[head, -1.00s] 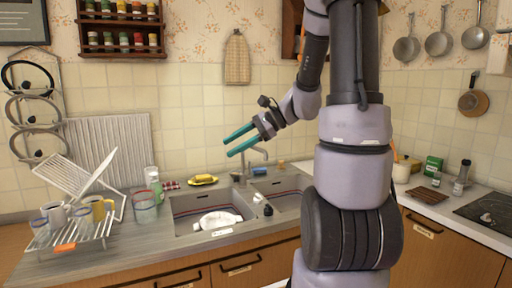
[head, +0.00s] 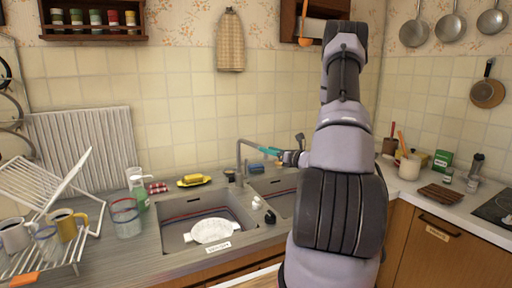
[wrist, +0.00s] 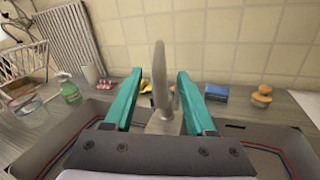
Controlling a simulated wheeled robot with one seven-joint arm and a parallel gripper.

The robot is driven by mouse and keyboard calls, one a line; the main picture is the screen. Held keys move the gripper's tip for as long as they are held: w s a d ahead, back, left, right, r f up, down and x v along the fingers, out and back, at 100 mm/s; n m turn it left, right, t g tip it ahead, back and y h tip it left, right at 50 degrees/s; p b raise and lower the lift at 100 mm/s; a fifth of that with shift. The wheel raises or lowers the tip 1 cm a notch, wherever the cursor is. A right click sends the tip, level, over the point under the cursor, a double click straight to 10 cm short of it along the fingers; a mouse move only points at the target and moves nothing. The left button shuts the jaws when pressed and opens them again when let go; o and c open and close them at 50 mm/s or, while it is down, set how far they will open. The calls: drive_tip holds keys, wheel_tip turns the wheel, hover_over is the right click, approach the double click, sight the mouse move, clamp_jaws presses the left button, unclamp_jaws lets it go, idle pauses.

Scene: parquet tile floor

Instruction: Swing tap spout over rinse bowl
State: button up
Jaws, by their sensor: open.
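The grey metal tap (head: 239,160) stands behind the sink near the divider between the two bowls. Its spout (head: 252,144) points right and toward me in the head view, near the right bowl's back. The left bowl (head: 176,226) holds a white plate (head: 211,230). The right bowl (head: 284,203) is partly hidden by my arm. A label sits on the left bowl's front rim, too small to read. My gripper (head: 271,150) is open at the spout's end. In the wrist view the spout (wrist: 160,75) stands between its two teal fingers (wrist: 160,90); contact cannot be told.
A yellow sponge on a dish (head: 194,180), a green soap bottle (head: 137,190) and a clear glass (head: 125,218) stand left of the tap. A dish rack with mugs (head: 45,240) is at far left. A blue block (wrist: 216,93) lies right of the tap.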

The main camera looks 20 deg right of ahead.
sight(256, 146)
drive_tip(key=x, duration=0.7)
drive_tip(key=shift+w+a, duration=0.1)
drive_tip(key=shift+w, duration=0.15)
clamp_jaws()
idle(1.1)
